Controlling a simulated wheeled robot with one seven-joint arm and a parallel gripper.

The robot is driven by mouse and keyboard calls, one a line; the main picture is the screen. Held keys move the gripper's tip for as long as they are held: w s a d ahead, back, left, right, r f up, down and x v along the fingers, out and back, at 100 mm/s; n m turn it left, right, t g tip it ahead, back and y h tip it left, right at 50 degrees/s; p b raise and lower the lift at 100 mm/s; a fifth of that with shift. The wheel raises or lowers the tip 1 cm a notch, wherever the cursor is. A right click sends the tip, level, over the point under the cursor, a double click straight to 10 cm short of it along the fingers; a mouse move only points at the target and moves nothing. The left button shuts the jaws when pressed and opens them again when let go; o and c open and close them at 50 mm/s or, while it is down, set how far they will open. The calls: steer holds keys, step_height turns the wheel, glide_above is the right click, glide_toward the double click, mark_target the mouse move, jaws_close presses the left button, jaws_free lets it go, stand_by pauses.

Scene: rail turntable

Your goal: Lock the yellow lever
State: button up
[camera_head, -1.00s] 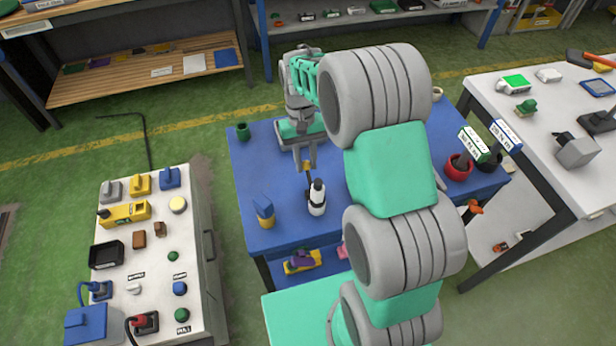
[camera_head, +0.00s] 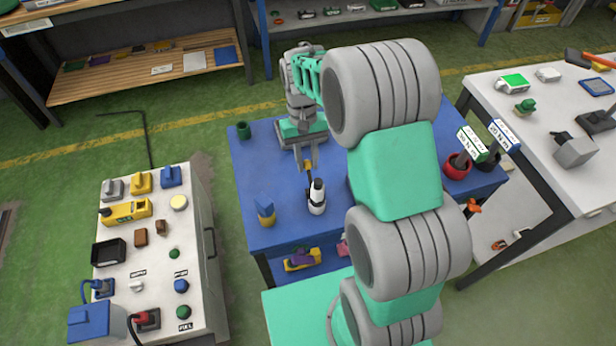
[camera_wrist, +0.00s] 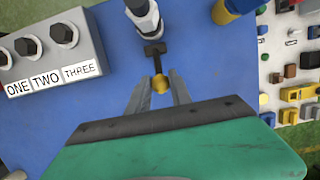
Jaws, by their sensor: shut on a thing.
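The yellow lever shows as a yellow knob (camera_wrist: 160,84) on a dark bar (camera_wrist: 155,52) in the wrist view. In the head view the knob (camera_head: 307,165) is small and partly covered by my fingers. The bar points toward a white cylinder with a dark part (camera_head: 317,197), which also stands at the top of the wrist view (camera_wrist: 143,14). My gripper (camera_head: 308,162) is low over the blue table, its fingers shut around the yellow knob; it also shows in the wrist view (camera_wrist: 160,92). Whether the lever is locked cannot be told.
A grey box with dark knobs (camera_wrist: 93,42), labelled ONE, TWO, THREE, stands left in the wrist view. A blue-and-yellow item (camera_head: 265,211) stands near the cylinder. A green cup (camera_head: 243,131) is at the blue table's (camera_head: 262,165) back left. My arm hides the table's middle.

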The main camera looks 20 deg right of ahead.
steer(key=shift+s+r, duration=0.4)
steer(key=shift+s, duration=0.15)
steer(key=shift+s+r+p, duration=0.1)
steer(key=shift+p, duration=0.2)
steer(key=shift+s+r+p, duration=0.3)
steer(key=shift+s, duration=0.3)
steer(key=shift+s+r+p, duration=0.25)
steer(key=shift+s+p, duration=0.1)
steer(key=shift+s, duration=0.5)
